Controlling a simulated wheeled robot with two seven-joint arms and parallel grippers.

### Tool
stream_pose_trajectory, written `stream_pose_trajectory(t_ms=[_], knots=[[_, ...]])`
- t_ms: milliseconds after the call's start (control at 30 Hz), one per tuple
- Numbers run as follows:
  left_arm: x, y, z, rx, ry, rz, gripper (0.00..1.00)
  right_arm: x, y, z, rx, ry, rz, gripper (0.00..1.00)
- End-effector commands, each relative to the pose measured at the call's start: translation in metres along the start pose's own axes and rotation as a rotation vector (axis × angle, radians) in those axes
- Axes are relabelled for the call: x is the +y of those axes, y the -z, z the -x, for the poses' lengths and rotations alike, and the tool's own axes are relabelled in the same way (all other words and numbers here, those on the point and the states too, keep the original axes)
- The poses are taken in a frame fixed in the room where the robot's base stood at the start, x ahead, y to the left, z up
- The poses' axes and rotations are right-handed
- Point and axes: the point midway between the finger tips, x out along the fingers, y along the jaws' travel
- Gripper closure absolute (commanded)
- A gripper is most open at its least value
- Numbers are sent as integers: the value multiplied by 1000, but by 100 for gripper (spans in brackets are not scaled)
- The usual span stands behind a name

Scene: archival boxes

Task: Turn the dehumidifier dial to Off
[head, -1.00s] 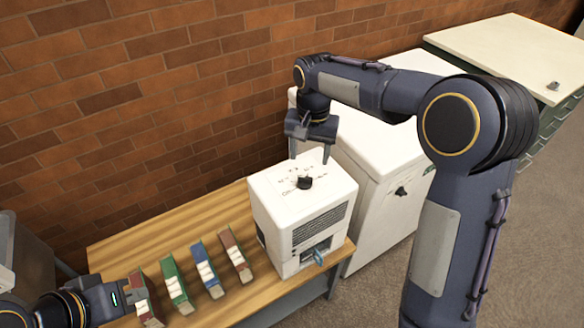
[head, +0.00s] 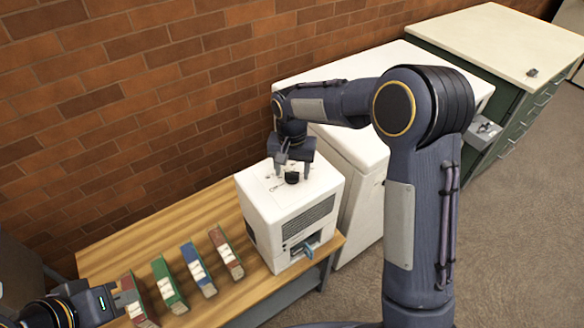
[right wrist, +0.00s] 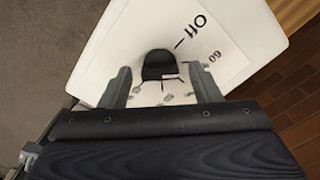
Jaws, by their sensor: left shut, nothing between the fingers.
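The white dehumidifier (head: 262,215) stands on the wooden table. Its black dial (head: 292,178) is on the top face and also shows in the right wrist view (right wrist: 160,66). There, the printed word "Off" with a line lies up and right of the dial, and "60" lies to its right. Which mark the dial points at is hard to tell. My right gripper (head: 292,172) is above the dial, pointing down. In the right wrist view its open fingers (right wrist: 162,78) stand on either side of the dial, with gaps. My left gripper (head: 126,299) is shut and empty, beside the red box.
Several red, green and blue archival boxes (head: 168,284) stand left of the dehumidifier on the table (head: 130,250). A white chest-like appliance (head: 365,148) is close on its right. A brick wall (head: 110,110) runs behind. A green drawer cabinet (head: 490,105) is further right.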

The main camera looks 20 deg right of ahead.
Motion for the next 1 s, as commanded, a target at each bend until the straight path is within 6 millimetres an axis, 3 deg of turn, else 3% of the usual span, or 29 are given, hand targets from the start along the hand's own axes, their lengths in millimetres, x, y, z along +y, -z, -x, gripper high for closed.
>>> stream_pose_trajectory(t_ms=[33, 333, 667, 1000], knots=[[0, 0, 0, 0, 0, 0, 100, 0, 0, 0, 0, 0, 0, 50], [0, 0, 0, 0, 0, 0, 100, 0, 0, 0, 0, 0, 0, 86], [0, 0, 0, 0, 0, 0, 100, 0, 0, 1, 0, 1, 59, 86], [0, 0, 0, 0, 0, 0, 100, 0, 0, 1, 0, 1, 301, 86]])
